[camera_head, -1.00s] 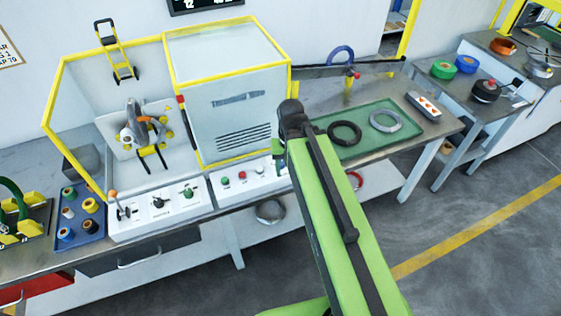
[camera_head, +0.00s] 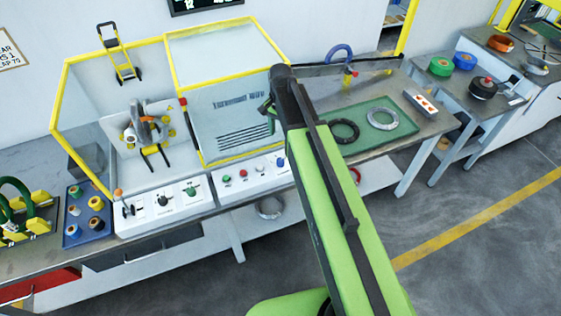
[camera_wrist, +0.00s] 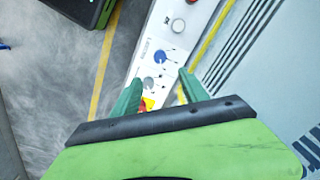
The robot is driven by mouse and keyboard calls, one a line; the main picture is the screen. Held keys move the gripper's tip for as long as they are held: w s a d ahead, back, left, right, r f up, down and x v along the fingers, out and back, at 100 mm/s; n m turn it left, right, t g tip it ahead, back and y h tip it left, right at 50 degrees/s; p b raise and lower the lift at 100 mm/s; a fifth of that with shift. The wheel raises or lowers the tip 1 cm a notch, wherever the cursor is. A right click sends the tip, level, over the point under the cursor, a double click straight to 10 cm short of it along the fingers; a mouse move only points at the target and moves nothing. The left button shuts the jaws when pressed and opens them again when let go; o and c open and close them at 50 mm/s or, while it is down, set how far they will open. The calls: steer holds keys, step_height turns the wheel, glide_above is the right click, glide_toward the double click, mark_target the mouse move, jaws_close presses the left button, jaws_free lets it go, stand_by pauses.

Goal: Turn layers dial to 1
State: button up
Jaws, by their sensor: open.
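A blue dial (camera_wrist: 160,57) sits on the white control panel (camera_wrist: 165,40) in the wrist view, with small print and marks around it. The print looks like it could read "layers", but it is too small to be sure. In the head view a blue knob (camera_head: 281,162) shows at the right end of the front panel. My gripper (camera_wrist: 159,77) is open and empty, its green fingertips spread to either side below the dial in the picture. I see no contact. In the head view my gripper (camera_head: 268,108) is in front of the glazed cabinet, above the panel.
A grey knob (camera_wrist: 149,83) lies between my fingers in the wrist view. The yellow-framed cabinet (camera_head: 228,100) rises behind the panel. A green tray (camera_head: 376,143) with rings lies right.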

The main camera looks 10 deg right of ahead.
mark_target(281, 160)
step_height(281, 160, down, 15)
steer(key=b, duration=1.3)
steer(key=shift+r, duration=0.15)
jaws_close()
